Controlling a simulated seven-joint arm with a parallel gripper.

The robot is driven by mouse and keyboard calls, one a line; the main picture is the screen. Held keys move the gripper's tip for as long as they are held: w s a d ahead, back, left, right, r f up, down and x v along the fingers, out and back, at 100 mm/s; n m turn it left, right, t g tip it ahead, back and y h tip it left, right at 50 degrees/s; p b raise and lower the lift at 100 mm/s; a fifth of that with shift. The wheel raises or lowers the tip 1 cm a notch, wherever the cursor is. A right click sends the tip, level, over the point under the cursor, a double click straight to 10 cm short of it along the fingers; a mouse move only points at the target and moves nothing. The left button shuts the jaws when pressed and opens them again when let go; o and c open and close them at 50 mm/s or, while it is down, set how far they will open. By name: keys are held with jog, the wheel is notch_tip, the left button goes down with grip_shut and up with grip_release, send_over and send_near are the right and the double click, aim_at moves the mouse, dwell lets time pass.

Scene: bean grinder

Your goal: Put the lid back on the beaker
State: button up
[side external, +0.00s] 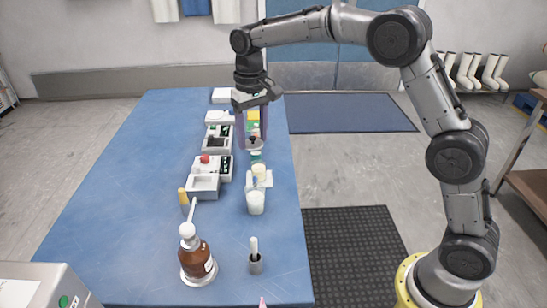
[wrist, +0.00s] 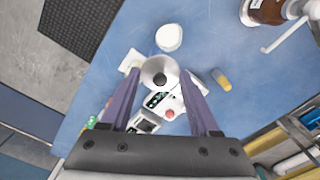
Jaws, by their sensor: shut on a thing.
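My gripper (side external: 253,138) hangs over the right side of the blue table, pointing down, and also shows in the wrist view (wrist: 161,80). Its purple fingers are shut on a grey, cone-shaped lid with a dark centre (wrist: 160,73), held above the table. In the side view the lid (side external: 254,145) is small and dark between the fingertips. A clear cup with yellowish contents (side external: 259,172) stands on a white pad nearer the camera. A white-filled beaker (side external: 256,203) stands in front of it and shows in the wrist view (wrist: 168,37). I cannot tell which vessel the lid belongs to.
White boxed devices, one with a red knob (side external: 205,159), line the left of the gripper. The table's left side is clear.

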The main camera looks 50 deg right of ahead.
jog(key=w+d+f+m, duration=0.1)
jog(key=w+d+f, duration=0.2)
jog(key=w+d, duration=0.25)
jog(key=shift+m, duration=0.3)
jog(key=shift+w+d+f, duration=0.15)
jog(key=shift+d+f, duration=0.2)
jog(key=shift+f, duration=1.3)
jog(key=shift+w+d+f, duration=0.15)
jog(key=shift+d+f, duration=0.25)
jog(key=shift+f, duration=1.25)
jog(key=shift+w+d+f, duration=0.15)
jog(key=shift+d+f, duration=0.2)
jog(key=shift+f, duration=1.3)
jog(key=shift+f, duration=0.2)
jog(key=o, duration=1.4)
jog(key=shift+o, duration=0.2)
notch_tip(320, 180, up, 7)
